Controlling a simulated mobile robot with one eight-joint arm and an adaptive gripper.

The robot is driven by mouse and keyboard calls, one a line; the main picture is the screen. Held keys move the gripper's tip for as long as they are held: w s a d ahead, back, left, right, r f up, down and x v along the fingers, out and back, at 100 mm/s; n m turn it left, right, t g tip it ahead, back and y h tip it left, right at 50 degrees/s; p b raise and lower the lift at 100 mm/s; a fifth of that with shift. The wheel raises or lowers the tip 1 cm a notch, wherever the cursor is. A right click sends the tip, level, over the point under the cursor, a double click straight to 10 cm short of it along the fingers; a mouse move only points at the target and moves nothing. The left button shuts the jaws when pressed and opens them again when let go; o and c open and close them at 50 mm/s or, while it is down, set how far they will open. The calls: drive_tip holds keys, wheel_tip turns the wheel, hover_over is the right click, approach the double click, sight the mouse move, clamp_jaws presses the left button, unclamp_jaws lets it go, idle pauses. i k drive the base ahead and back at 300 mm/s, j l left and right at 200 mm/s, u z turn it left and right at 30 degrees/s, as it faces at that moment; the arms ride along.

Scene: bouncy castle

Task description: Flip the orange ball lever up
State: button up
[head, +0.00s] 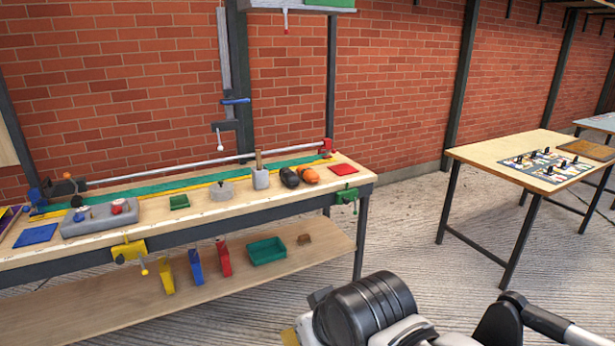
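I cannot clearly make out an orange ball lever. An orange rounded object (309,174) lies toward the right of the workbench top, beside a black rounded object (289,177); no lever arm shows on it. A grey control box (100,217) at the bench's left has a red button, a blue knob and a black ball-topped part (77,202). My arm is at the bottom right, well in front of the bench and apart from it. Its end is partly cut off by the lower edge, and I cannot make out fingertips or anything held.
The workbench (190,224) carries small trays, a grey block and a long metal bar, with clamps on its edges. Bins stand on its lower shelf (110,315). A second table (500,160) with a patterned board stands right. Open floor lies between them.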

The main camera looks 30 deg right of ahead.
sight(71, 180)
drive_tip(key=i+j+u, duration=0.15)
drive_tip(key=i+j, duration=0.2)
drive_tip(key=i, duration=0.15)
drive_tip(key=i+j+u, duration=0.15)
drive_tip(key=i+j, duration=0.15)
drive_tip(key=i, duration=0.2)
drive_tip(key=i+j+u, duration=0.15)
drive_tip(key=i, duration=0.4)
drive_tip(key=i+j+u, duration=0.15)
drive_tip(key=i, duration=0.4)
drive_tip(key=j, duration=0.1)
